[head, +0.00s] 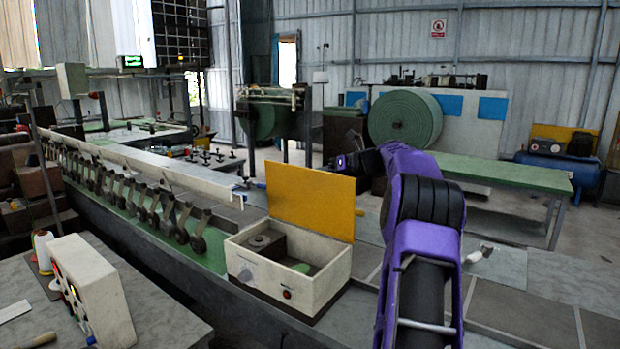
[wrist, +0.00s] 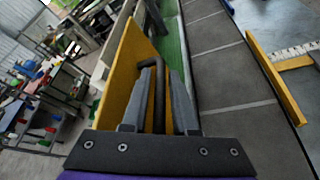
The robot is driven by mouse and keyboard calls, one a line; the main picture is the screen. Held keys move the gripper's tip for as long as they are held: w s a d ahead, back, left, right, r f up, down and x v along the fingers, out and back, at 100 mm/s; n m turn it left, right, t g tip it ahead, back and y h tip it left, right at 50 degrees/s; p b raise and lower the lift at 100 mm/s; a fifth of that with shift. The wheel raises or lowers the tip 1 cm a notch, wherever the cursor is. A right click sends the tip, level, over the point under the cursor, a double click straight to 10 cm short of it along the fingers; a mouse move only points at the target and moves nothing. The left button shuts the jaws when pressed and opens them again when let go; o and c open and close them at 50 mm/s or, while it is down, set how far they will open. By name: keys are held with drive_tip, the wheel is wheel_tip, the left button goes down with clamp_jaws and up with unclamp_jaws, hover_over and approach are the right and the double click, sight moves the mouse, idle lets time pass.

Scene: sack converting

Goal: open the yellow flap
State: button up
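The yellow flap (head: 310,200) stands raised, nearly upright, at the back edge of a pale open-topped box (head: 275,288) in the head view. In the wrist view the yellow flap (wrist: 124,72) is a slanted panel left of the fingers. A dark bent bar handle (wrist: 159,100) stands out by it. My gripper (wrist: 163,75) has its two grey fingers apart, one on each side of the bar. Narrow gaps show beside the bar; firm contact is not visible.
The box sits on a long grey bench. A row of rollers (head: 150,205) and a long rail (head: 150,165) run left of it. A control box (head: 90,285) stands front left. A second yellow strip (wrist: 275,78) lies right of the fingers, with grey surface between.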

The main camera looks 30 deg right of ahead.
drive_tip(key=v, duration=1.7)
drive_tip(key=shift+s, duration=0.25)
